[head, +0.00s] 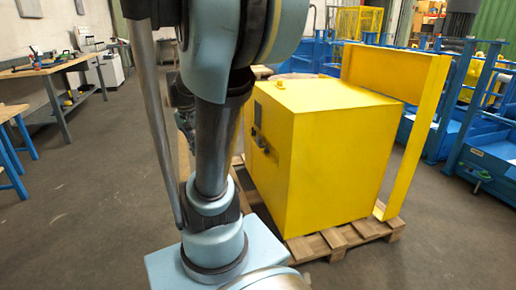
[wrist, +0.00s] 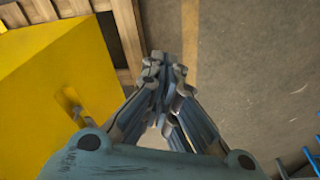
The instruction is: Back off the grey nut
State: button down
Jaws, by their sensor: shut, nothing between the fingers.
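The grey nut cannot be made out in either view. A yellow box-shaped machine (head: 335,150) stands on a wooden pallet (head: 345,238), with small dark fittings (head: 260,140) on its left face. In the wrist view the yellow box (wrist: 55,75) fills the left side, and a small yellow part (wrist: 76,104) sticks out from it. My gripper (wrist: 166,72) is shut and empty, to the right of the box and apart from it, over the floor. In the head view my arm covers the middle left, and I cannot make out the gripper there.
A yellow upright frame (head: 425,120) stands at the box's right. Blue equipment (head: 487,150) lines the right side. A wooden workbench (head: 55,70) with tools stands at the far left. The grey floor (head: 95,200) left of my arm is clear.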

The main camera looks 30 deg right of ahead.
jog(key=w+d+m+g+h, duration=0.1)
jog(key=w+d+m+g, duration=0.1)
jog(key=w+d+m, duration=1.1)
jog(key=w+d+f+m+g, duration=0.1)
jog(key=w+d+f+m, duration=0.1)
jog(key=w+d+f, duration=0.3)
jog(key=w+d+f+m+h, duration=0.1)
jog(key=w+d, duration=0.2)
jog(key=d, duration=0.5)
jog(key=w+d+f+m+g, duration=0.1)
jog(key=w+d+f+m, duration=0.1)
jog(key=w+d+f, duration=0.3)
jog(key=s+d+f, duration=0.5)
jog(key=d+f, duration=0.3)
jog(key=shift+d+m, duration=0.15)
jog(key=shift+m, duration=0.15)
jog(key=shift+a+f, duration=0.1)
jog(key=shift+a, duration=0.1)
